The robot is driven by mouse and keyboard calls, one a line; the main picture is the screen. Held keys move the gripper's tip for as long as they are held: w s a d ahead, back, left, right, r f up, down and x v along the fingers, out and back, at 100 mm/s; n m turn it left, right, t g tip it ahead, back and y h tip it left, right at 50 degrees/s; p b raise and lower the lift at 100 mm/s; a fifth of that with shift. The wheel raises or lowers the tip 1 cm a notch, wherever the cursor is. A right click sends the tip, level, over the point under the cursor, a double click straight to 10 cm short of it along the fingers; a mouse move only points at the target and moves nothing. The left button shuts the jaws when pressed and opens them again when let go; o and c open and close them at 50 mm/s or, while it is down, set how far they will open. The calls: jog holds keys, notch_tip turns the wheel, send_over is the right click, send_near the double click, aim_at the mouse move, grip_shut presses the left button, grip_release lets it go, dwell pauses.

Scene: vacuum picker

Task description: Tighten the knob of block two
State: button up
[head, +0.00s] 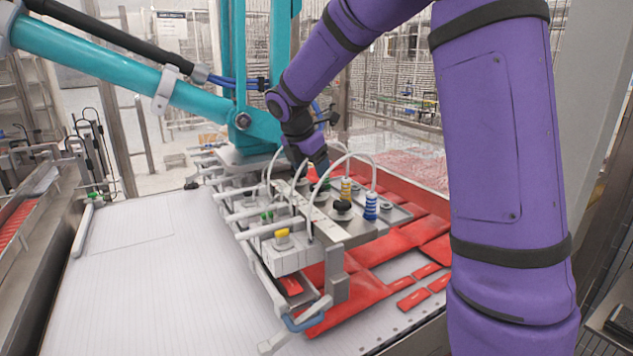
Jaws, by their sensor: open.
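The vacuum picker head (310,237) is a row of grey metal blocks with white hoses arching over it. A black knob (342,207) stands on one of the near blocks. A yellow knob (282,235) sits on the nearest left part. A small green part (323,184) shows beside my gripper. My gripper (320,173), at the end of my purple arm, points down over the far middle blocks, beyond the black knob. It is open, but its fingertips are small and partly hidden. I cannot tell which block is block two or whether a knob lies between the fingers.
A teal robot arm (110,58) reaches in from the left to the picker. Striped blue-and-white (370,206) and yellow-and-white (346,189) fittings stand close by my gripper, among the hoses. Red packets (412,235) lie under and right of the picker. The white ribbed conveyor (150,265) at left is clear.

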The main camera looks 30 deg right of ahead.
aim_at(318, 185)
jog(key=shift+x, duration=2.45)
jog(key=c, duration=0.9)
